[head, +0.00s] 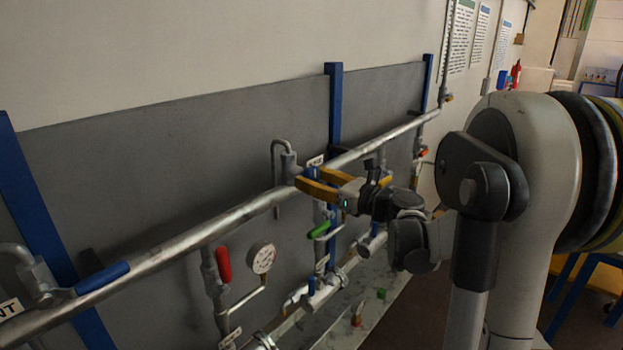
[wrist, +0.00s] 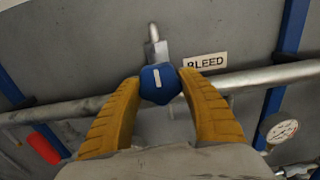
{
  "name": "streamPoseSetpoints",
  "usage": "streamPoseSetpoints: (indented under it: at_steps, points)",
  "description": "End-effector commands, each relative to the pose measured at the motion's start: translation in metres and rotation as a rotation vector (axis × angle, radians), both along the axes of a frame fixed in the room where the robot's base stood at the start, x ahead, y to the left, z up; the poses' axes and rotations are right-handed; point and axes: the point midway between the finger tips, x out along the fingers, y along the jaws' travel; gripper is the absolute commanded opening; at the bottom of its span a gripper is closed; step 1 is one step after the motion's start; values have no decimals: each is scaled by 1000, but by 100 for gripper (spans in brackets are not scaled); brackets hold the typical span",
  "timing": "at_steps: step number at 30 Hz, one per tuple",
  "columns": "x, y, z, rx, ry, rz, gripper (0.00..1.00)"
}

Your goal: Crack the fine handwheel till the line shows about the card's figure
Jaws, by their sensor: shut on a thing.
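A blue knob (wrist: 161,86) with a white bar mark sits between the yellow fingers of my gripper (wrist: 160,80). My gripper is shut on this knob, one finger on each side. The white mark stands nearly upright in the wrist view. A label reading BLEED (wrist: 205,61) is just right of the knob. In the head view my gripper (head: 305,178) reaches the valve below the bent vent pipe (head: 283,150), and a bit of blue shows between the fingers. A dial gauge (wrist: 279,129) shows at right in the wrist view; its reading is too small to tell.
A long steel pipe (head: 230,219) runs along the grey panel. A red lever (head: 223,263), another gauge (head: 263,258) and a green lever (head: 320,229) stand out nearby. Blue posts (head: 334,110) back the pipe. Wall sheets (head: 459,35) are unreadable.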

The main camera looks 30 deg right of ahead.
Motion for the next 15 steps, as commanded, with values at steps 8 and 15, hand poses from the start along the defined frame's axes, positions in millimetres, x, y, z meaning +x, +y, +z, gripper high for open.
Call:
streamPoseSetpoints:
  at_steps: [8,15]
  points:
    - [0,0,0,-43,-16,0,18]
    - [0,-1,-1,-179,-65,0,18]
